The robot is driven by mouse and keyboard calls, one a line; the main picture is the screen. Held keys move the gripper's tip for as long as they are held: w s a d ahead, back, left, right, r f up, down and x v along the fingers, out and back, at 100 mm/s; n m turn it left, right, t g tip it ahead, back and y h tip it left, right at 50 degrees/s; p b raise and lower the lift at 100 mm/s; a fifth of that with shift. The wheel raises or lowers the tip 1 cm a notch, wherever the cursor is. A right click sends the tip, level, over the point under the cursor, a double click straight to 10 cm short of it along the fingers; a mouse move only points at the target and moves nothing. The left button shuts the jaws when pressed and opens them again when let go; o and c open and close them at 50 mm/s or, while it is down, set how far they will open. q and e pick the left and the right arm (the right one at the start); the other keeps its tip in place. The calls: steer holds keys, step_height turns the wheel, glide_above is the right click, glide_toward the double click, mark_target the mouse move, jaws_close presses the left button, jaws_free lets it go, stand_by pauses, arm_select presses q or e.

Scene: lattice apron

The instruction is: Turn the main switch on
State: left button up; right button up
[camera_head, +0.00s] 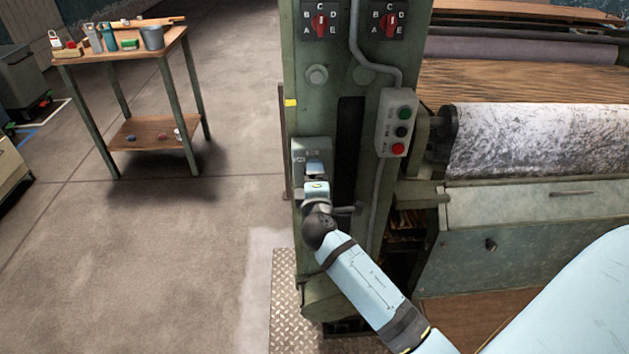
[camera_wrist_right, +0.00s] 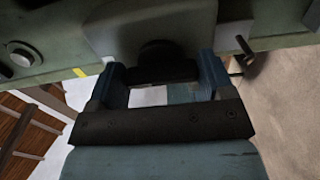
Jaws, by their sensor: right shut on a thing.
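The main switch (camera_head: 311,147) is a grey-green box on the front of the green machine column, at the middle of the head view. My right gripper (camera_head: 316,170) is at the box and covers its lower part. In the right wrist view the box (camera_wrist_right: 150,20) is at the top, with a dark handle (camera_wrist_right: 160,55) standing out from it. The two blue fingers of my right gripper (camera_wrist_right: 160,78) are on either side of the dark handle and shut on it. The handle's exact angle is hidden by the gripper. My left gripper is not in view.
Above are two red rotary selectors (camera_head: 320,22) (camera_head: 390,20). A push-button box (camera_head: 397,122) with green, black and red buttons is to the right. A large roller (camera_head: 540,138) is at the right. A wooden table (camera_head: 120,52) with bottles is at the back left; open floor lies between.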

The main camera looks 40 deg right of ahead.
steer(key=o, duration=0.9)
steer(key=shift+s, duration=0.1)
steer(key=v, duration=0.7)
steer(key=shift+s+a, duration=0.1)
steer(key=shift+s, duration=0.1)
